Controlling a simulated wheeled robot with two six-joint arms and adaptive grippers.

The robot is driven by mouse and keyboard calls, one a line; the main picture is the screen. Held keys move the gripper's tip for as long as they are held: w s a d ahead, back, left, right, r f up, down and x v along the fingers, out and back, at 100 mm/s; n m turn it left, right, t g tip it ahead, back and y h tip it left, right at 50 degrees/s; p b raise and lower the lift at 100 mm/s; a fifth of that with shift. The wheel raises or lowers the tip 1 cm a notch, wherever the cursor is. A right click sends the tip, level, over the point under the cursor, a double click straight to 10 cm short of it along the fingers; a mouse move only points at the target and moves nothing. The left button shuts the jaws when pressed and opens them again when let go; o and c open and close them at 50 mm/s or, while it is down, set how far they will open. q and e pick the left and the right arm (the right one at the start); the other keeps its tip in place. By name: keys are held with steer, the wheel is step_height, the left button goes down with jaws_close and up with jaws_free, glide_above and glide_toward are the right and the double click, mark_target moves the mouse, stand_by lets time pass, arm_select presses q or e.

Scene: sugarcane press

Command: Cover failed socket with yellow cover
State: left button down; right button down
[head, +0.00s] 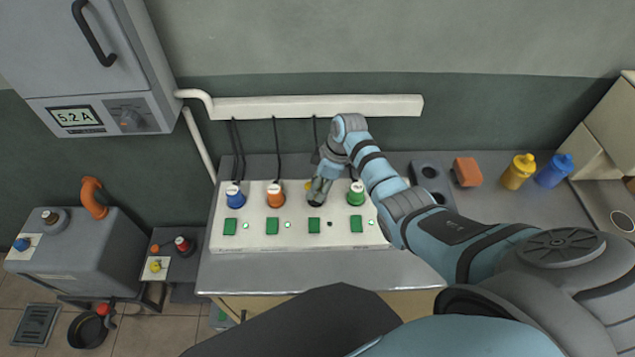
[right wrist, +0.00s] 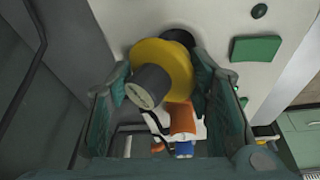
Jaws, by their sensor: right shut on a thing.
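The white socket panel (head: 268,232) lies on the bench. It bears a blue plug (head: 235,197), an orange plug (head: 275,196) and a green plug (head: 356,194). My right gripper (head: 318,192) is over the third position and hides most of that socket. In the right wrist view it is shut on the yellow cover (right wrist: 163,61), whose dark knob (right wrist: 149,86) sits between the fingers. A dark round opening (right wrist: 202,52) shows partly behind the cover. I cannot tell whether the cover touches the panel. My left gripper is out of view.
The third indicator light (head: 330,224) is dark; the others look lit. Green buttons (head: 314,225) line the panel front. Black cables hang behind. An orange block (head: 467,171), a yellow bottle (head: 517,172) and a blue bottle (head: 554,171) stand to the right.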

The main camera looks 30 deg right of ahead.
steer(key=shift+f+b, duration=0.6)
steer(key=shift+f, duration=0.15)
stand_by(0.4)
steer(key=c, duration=1.1)
jaws_free()
steer(key=p+v, duration=0.5)
steer(key=shift+r, duration=0.1)
steer(key=v, duration=0.4)
steer(key=shift+r, duration=0.25)
steer(key=shift+s+d+r, duration=0.2)
steer(key=shift+r, duration=0.4)
